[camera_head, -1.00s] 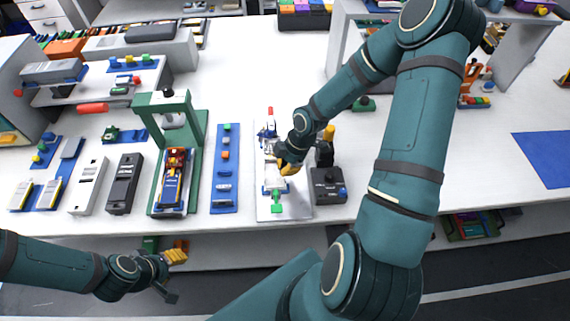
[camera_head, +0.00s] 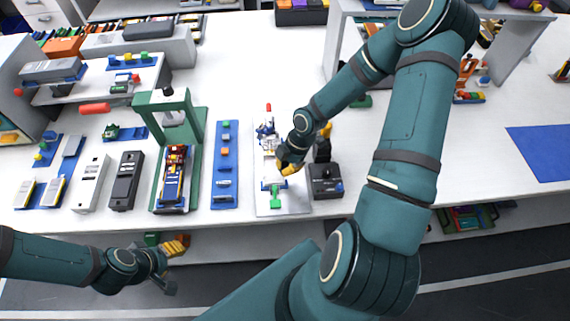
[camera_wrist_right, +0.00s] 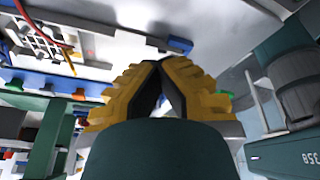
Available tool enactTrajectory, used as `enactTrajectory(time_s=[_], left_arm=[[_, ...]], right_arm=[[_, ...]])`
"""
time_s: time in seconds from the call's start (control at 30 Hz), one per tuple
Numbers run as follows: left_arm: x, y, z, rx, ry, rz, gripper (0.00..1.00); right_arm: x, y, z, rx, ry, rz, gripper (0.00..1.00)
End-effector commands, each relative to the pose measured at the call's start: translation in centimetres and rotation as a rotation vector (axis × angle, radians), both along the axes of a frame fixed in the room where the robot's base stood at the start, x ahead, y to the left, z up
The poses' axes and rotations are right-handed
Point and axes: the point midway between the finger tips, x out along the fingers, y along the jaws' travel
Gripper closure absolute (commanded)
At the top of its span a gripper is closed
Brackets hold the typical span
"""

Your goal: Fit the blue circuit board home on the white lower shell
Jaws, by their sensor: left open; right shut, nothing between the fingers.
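A pale fixture plate (camera_head: 296,207) lies mid-bench with a whitish part on it, perhaps the white lower shell, largely hidden by my right gripper (camera_head: 287,168). In the right wrist view a white part (camera_wrist_right: 38,42) with a red wire and dark lines shows at upper left. My right gripper's yellow fingers (camera_wrist_right: 160,66) are shut with nothing between them, low over the plate. I cannot clearly make out the blue circuit board; small blue pieces show on the fixture. My left gripper (camera_head: 174,266) is open and empty in front of the bench edge.
A long blue tray (camera_head: 225,188) and a green press (camera_head: 199,142) stand left of the plate. A pale casing (camera_head: 88,185) and a dark casing (camera_head: 124,185) lie further left. A dark control box (camera_head: 325,181) stands right of the plate.

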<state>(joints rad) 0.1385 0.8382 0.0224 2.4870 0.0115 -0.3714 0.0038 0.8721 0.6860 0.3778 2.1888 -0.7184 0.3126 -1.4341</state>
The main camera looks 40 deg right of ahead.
Motion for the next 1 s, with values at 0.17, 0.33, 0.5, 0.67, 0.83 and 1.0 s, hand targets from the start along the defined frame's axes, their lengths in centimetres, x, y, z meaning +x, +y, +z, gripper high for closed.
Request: enactTrajectory(time_s=[0.17,0.33,0.5,0.67,0.83,1.0], left_arm=[[0.0,0.0,0.6,-0.001,0.000,0.000,0.55],[0.0,0.0,1.1,-0.002,0.000,0.000,0.55],[0.0,0.1,1.4,-0.003,0.000,-0.001,0.55],[-0.1,0.1,1.5,-0.003,0.000,-0.001,0.55],[-0.1,0.1,1.5,-0.003,0.000,-0.001,0.55],[-0.1,0.1,1.5,-0.003,-0.001,0.000,0.55]], right_arm=[[-0.3,0.0,0.1,0.003,-0.007,0.040,1.00],[-0.5,0.1,0.1,0.005,-0.016,0.084,1.00],[-0.7,0.2,0.1,0.007,-0.023,0.123,1.00],[-0.8,0.2,0.0,0.008,-0.028,0.139,1.00],[-0.8,0.2,0.0,0.007,-0.028,0.140,1.00],[-0.8,0.2,0.0,0.007,-0.028,0.139,1.00]])
